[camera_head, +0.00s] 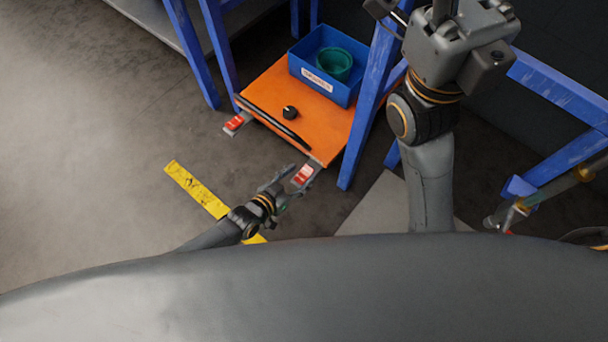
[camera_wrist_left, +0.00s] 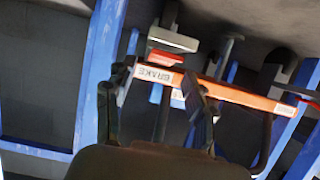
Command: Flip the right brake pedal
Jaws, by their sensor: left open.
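The right brake pedal (camera_head: 303,174) is a small red plate on a grey bracket at the near corner of an orange cart (camera_head: 270,85). A red pedal also shows in the left wrist view (camera_wrist_left: 165,58), just beyond a white BRAKE label (camera_wrist_left: 158,76) on the orange edge. The left brake pedal (camera_head: 234,123) is red too, at the cart's left corner. My left gripper (camera_head: 276,182) is open and empty, low beside the right pedal; contact cannot be told. My right gripper (camera_head: 455,45) is raised at the upper right, its fingers partly out of view.
A blue bin (camera_head: 310,81) with a green round container (camera_head: 335,63) stands on the cart, near a black knob (camera_head: 290,112). A blue frame post (camera_head: 366,100) rises right of the cart. A yellow floor strip (camera_head: 195,188) lies left of my left arm.

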